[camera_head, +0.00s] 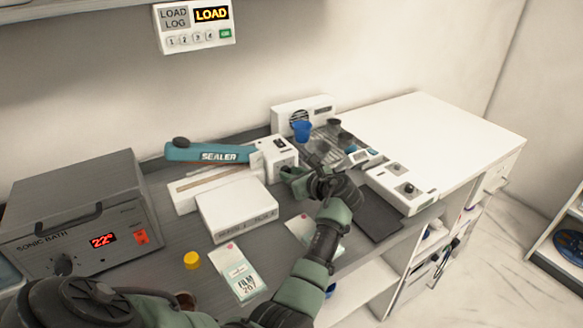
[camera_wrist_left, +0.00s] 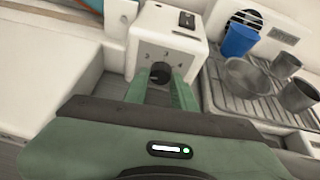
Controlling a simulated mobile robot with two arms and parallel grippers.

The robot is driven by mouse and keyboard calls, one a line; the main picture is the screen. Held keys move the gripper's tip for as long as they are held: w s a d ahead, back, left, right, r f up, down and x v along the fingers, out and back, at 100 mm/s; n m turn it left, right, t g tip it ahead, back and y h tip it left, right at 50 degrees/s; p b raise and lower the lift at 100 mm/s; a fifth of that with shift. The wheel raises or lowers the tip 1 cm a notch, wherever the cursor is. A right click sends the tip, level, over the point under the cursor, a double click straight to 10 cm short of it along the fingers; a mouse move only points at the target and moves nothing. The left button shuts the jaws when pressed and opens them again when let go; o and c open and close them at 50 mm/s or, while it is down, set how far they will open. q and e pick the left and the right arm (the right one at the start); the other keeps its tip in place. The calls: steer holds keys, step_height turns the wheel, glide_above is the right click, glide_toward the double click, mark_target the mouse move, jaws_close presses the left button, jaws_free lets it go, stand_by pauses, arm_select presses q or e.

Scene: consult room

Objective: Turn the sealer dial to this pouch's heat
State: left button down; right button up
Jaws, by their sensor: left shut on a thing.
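The sealer (camera_head: 208,152) has a teal arm lettered "SEALER" and a white control box (camera_head: 274,155) at its right end. In the left wrist view the box's front (camera_wrist_left: 166,50) carries a dark round dial (camera_wrist_left: 160,72) with small numerals around it; its exact setting is hard to read. My left gripper (camera_head: 286,173) is at that box, its green fingers on either side of the dial and shut on it, also in the left wrist view (camera_wrist_left: 160,88). A pouch (camera_head: 238,272) marked "FILM 207" lies on the counter; a second pouch (camera_head: 302,228) is partly behind my arm. My right gripper is not in view.
A white box (camera_head: 236,208) stands before the sealer. The sonic bath (camera_head: 85,215), showing 22°, stands at left. A rack with a blue cup (camera_head: 301,131) and grey cups is right of the sealer. A panel reading "LOAD" (camera_head: 195,25) hangs above. The white counter (camera_head: 440,125) is clear.

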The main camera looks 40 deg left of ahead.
arm_select(q)
steer(key=p, duration=0.2)
steer(key=m+p, duration=0.1)
steer(key=p, duration=0.1)
steer(key=shift+a+r+m+g+y, duration=0.1)
steer(key=shift+r+m+g+y, duration=0.2)
steer(key=shift+g, duration=0.1)
steer(key=shift+f+m+g+p, duration=0.15)
steer(key=shift+m+g+p, duration=0.15)
steer(key=shift+m+p, duration=0.25)
steer(key=shift+w+f+m+g+y+p, duration=0.1)
steer(key=shift+f+m+g+y+p, duration=0.1)
steer(key=shift+m+g+y+p, duration=0.25)
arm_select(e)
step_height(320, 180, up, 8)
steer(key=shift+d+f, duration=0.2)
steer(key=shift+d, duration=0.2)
arm_select(q)
steer(key=shift+f, duration=0.1)
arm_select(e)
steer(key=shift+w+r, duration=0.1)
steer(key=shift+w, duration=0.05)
arm_select(q)
steer(key=c, duration=1.1)
jaws_free()
steer(key=shift+c, duration=0.2)
steer(key=shift+a, duration=0.1)
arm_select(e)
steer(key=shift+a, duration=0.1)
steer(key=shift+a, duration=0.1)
